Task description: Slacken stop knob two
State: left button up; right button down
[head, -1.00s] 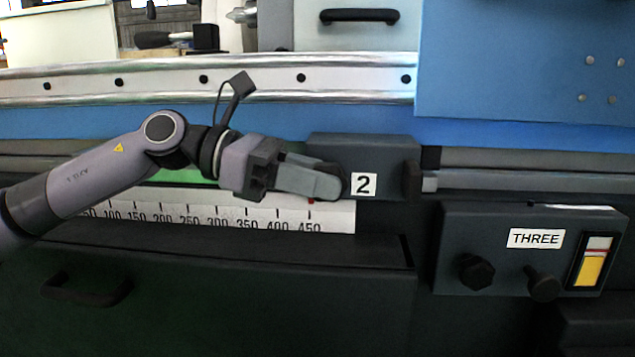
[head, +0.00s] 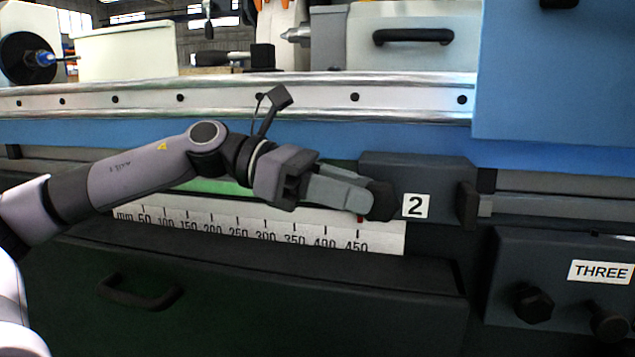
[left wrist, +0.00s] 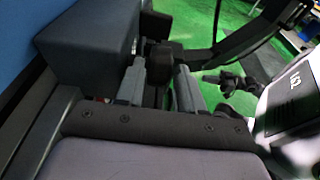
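Stop block two (head: 430,180) is a dark block on the rail, with a white label "2" (head: 415,206) on its front. Its dark faceted knob (head: 382,201) sticks out just left of the label. My left gripper (head: 366,202) points right, its grey fingertips at the near left side of the knob. In the left wrist view the two fingers (left wrist: 160,78) stand apart with the dark knob (left wrist: 157,88) showing in the gap. I cannot tell whether either finger touches it. My right gripper is not in view.
A millimetre scale (head: 300,236) runs below the rail. A panel marked "THREE" (head: 598,272) with two dark knobs is at lower right. A drawer-like front with a handle (head: 140,292) lies below. A blue cover (head: 560,70) hangs at upper right.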

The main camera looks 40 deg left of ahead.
pick_arm(q)
jog(key=v, duration=0.4)
jog(key=shift+s+a+r, duration=0.1)
jog(key=shift+s+a, duration=0.05)
jog(key=shift+a, duration=0.15)
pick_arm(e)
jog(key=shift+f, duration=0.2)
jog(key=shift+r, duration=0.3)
